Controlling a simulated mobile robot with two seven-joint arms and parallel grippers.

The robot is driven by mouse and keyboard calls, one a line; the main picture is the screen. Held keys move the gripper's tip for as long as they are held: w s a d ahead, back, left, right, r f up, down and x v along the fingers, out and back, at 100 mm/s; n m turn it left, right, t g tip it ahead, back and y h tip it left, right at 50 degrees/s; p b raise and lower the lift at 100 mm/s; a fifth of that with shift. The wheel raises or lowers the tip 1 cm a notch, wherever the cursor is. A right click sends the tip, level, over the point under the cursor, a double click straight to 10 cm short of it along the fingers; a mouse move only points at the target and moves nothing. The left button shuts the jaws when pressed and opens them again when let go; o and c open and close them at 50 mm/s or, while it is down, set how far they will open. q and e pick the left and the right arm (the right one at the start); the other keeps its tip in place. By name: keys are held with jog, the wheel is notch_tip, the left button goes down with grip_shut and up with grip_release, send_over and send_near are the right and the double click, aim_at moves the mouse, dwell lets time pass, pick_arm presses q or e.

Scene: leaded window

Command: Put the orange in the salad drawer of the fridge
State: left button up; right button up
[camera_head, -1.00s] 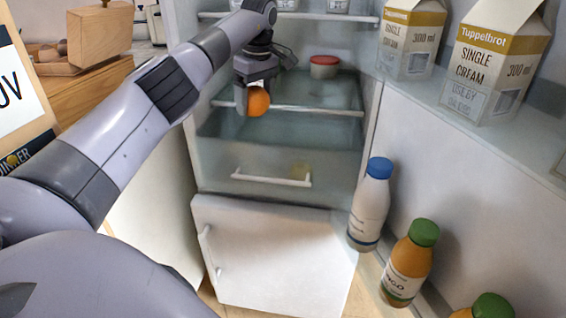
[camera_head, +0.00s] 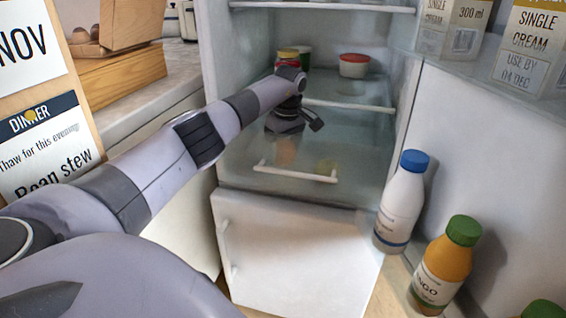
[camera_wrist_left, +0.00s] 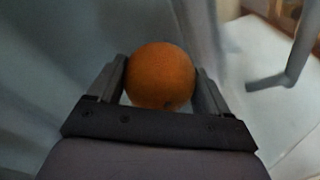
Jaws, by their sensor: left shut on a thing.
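The orange (camera_wrist_left: 160,76) is between the two fingers of my left gripper (camera_wrist_left: 160,85) in the left wrist view, and the gripper is shut on it. In the head view my left gripper (camera_head: 285,140) points down into the salad drawer (camera_head: 250,178) at the bottom of the open fridge. The orange shows faintly there through the drawer's clear front (camera_head: 287,152). A yellow-green blurred thing (camera_head: 326,167) also shows through the drawer front. The drawer's white handle (camera_head: 295,174) is in front of the gripper. My right gripper is not in view.
The open fridge door on the right holds a blue-capped white bottle (camera_head: 402,203), an orange juice bottle (camera_head: 444,265) and cream cartons (camera_head: 531,45). A glass shelf with a red-lidded tub (camera_head: 354,66) lies behind and above the drawer.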

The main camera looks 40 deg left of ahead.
pick_arm(q)
notch_tip(320, 180, down, 3)
jog(key=shift+b, duration=0.3)
jog(key=shift+f, duration=0.3)
jog(key=shift+r, duration=0.1)
jog(key=shift+f, duration=0.2)
jog(key=o, duration=1.2)
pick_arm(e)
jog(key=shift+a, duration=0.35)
pick_arm(q)
jog(key=shift+r, duration=0.1)
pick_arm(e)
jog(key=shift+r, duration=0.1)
